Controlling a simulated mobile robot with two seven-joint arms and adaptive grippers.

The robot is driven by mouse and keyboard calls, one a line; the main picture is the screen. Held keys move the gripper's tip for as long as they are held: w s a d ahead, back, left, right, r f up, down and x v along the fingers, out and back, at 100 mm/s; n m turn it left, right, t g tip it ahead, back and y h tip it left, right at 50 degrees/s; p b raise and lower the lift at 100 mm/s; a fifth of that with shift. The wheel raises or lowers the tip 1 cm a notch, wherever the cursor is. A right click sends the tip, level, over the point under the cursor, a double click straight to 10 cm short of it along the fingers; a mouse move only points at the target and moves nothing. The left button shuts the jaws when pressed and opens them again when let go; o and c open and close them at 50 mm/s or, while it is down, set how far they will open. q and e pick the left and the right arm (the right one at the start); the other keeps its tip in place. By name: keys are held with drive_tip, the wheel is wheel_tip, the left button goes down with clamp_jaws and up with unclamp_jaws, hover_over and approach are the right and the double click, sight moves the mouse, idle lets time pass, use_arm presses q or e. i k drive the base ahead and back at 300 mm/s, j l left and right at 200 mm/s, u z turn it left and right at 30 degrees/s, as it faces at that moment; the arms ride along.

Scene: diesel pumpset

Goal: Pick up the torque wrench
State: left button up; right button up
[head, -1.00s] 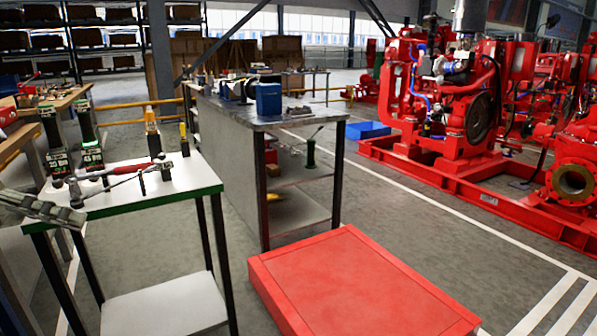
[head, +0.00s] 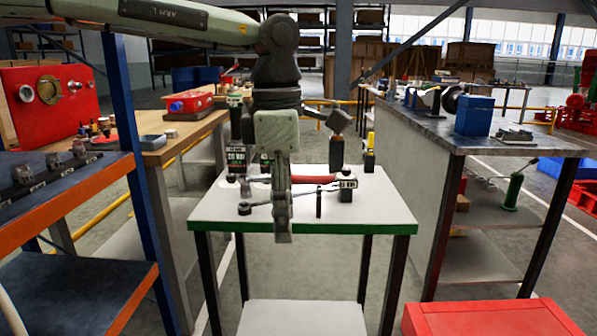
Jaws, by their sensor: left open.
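A wrench with a red handle (head: 314,180), which looks like the torque wrench, lies across the white tabletop of the green-edged table (head: 230,212). A silver bar tool with a round end (head: 245,208) lies just in front of it, slanting up to the right. My left gripper (head: 283,236) is open and points down in front of the table's middle in this view. It covers part of both tools. I cannot tell whether it touches either of them. My right gripper is not in view.
Small dark upright pieces (head: 319,203) stand by the tools, with yellow-topped items (head: 369,152) at the back right of the table. A blue-posted shelf (head: 75,200) is close on the left. A grey workbench (head: 410,112) and a red box (head: 490,318) are on the right.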

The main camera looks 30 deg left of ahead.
sight(352, 181)
drive_tip(key=i+j, duration=0.9)
drive_tip(key=i, duration=0.1)
